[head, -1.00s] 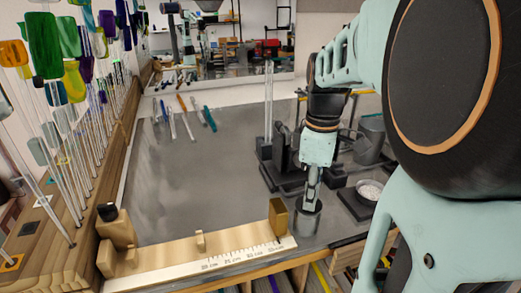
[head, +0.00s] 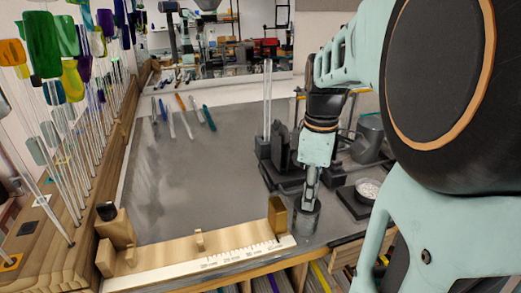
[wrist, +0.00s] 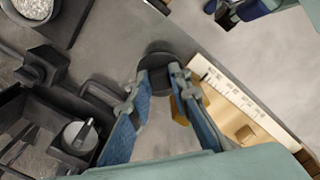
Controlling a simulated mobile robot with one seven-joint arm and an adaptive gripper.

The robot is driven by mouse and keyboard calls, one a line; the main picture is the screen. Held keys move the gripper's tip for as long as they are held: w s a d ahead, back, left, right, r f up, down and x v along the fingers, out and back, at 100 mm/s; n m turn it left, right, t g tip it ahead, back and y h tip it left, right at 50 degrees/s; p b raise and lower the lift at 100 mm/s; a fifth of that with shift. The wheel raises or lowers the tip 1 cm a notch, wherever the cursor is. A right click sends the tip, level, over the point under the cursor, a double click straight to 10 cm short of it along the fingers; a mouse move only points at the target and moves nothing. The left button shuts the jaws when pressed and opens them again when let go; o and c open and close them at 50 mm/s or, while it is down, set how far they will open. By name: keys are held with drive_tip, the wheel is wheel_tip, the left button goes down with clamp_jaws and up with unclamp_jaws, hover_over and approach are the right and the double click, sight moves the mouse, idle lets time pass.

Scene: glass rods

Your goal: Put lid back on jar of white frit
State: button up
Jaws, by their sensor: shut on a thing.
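My gripper (head: 309,204) points down near the front edge of the grey bench, at a dark round-topped cylinder (head: 304,222). In the wrist view my gripper (wrist: 161,76) has its blue-grey fingers shut on a dark round lid (wrist: 158,61). What lies under the lid is mostly hidden there, so I cannot tell whether it rests on the jar or is just above it. White grains fill an open round dish (head: 368,188) to the right of my gripper; the dish also shows at the top left of the wrist view (wrist: 36,10).
Dark apparatus (head: 288,160) stands behind. Glass rods (head: 187,125) lie at the back. The middle of the bench is clear.

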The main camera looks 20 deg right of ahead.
drive_tip(key=o, duration=0.9)
drive_tip(key=o, duration=0.5)
drive_tip(key=shift+r+p, duration=2.9)
drive_tip(key=shift+r, duration=0.65)
